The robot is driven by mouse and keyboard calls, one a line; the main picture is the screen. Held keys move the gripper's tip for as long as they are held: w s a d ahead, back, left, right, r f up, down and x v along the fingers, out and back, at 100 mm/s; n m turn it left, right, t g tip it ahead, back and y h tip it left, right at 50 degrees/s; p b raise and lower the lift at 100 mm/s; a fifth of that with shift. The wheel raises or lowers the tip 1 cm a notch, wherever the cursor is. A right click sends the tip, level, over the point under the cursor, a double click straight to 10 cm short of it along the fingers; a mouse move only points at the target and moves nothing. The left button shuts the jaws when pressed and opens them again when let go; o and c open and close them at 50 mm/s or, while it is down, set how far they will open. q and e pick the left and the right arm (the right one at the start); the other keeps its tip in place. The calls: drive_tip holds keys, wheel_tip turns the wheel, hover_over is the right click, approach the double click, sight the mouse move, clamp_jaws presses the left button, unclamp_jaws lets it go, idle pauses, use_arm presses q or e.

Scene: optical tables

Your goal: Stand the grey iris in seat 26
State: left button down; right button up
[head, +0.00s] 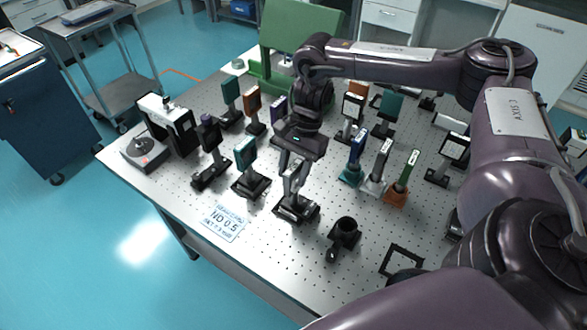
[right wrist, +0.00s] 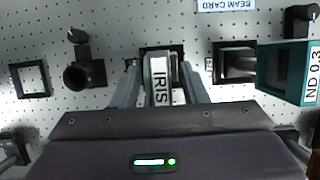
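The grey iris shows in the right wrist view (right wrist: 160,85), its white IRIS label facing the camera. My right gripper (right wrist: 160,72) has one finger on each side of it and looks shut on it, though contact is hard to see. In the head view the right gripper (head: 295,183) points down over the iris's dark base (head: 297,209), which is at or just above the table. A black square outline surrounds the base in the wrist view. A tiny label (right wrist: 208,64) beside it is too small to read surely. My left gripper is not in view.
A black round holder (head: 345,232) and an empty black square frame (head: 402,261) are to the right. A teal-framed mount (head: 246,155) stands at left, and the ND 0.3 mount (right wrist: 290,75) shows in the wrist view. Several labelled mounts stand behind.

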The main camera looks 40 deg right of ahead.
drive_tip(key=shift+b+v, duration=0.55)
drive_tip(key=shift+v, duration=0.2)
drive_tip(key=b+v, duration=0.1)
drive_tip(key=v, duration=0.4)
drive_tip(key=shift+w, duration=0.1)
drive_tip(key=shift+p+v, duration=0.7)
drive_tip(key=shift+v, duration=2)
